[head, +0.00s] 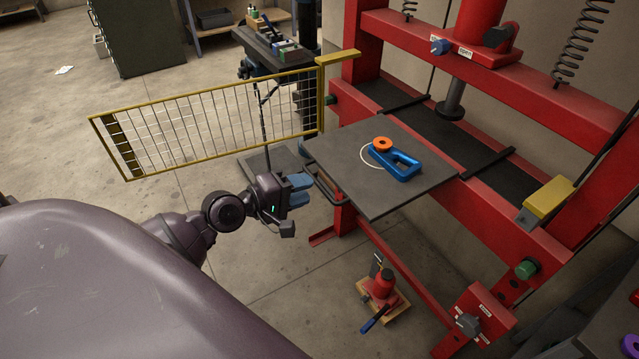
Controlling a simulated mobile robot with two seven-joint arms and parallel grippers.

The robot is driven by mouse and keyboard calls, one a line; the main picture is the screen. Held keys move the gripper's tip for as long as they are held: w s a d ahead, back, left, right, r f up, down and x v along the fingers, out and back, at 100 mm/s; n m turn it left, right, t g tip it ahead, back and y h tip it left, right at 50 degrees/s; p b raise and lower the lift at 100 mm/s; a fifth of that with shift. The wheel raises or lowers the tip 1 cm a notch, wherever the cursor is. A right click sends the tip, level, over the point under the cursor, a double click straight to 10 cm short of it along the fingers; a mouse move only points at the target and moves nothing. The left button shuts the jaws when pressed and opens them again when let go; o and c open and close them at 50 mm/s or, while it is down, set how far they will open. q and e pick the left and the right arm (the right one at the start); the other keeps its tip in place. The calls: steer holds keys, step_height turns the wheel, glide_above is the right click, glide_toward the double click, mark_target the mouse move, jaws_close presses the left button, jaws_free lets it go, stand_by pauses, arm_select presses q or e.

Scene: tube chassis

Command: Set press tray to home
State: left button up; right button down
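The press tray (400,200) is a flat grey plate that sticks out of the red press toward me. A dark bar handle (326,192) is on its near left edge. On the tray lie a blue part (404,170) and an orange ring (382,144), beside a white circle marking (366,160). My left gripper (309,189) has its two blue fingers apart, with the tips close to the handle's left side. I cannot tell whether they touch it. No object shows between the fingers. My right gripper is not in view.
A yellow mesh gate (215,115) stands swung out to the left of the press (510,215). A red jack (383,285) sits on the floor below the tray. The ram (452,105) hangs above the dark press bed. Open floor lies left of the gate.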

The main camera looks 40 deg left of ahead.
mark_target(320, 184)
arm_select(q)
steer(key=shift+x, duration=2.4)
steer(key=shift+c, duration=0.3)
jaws_close()
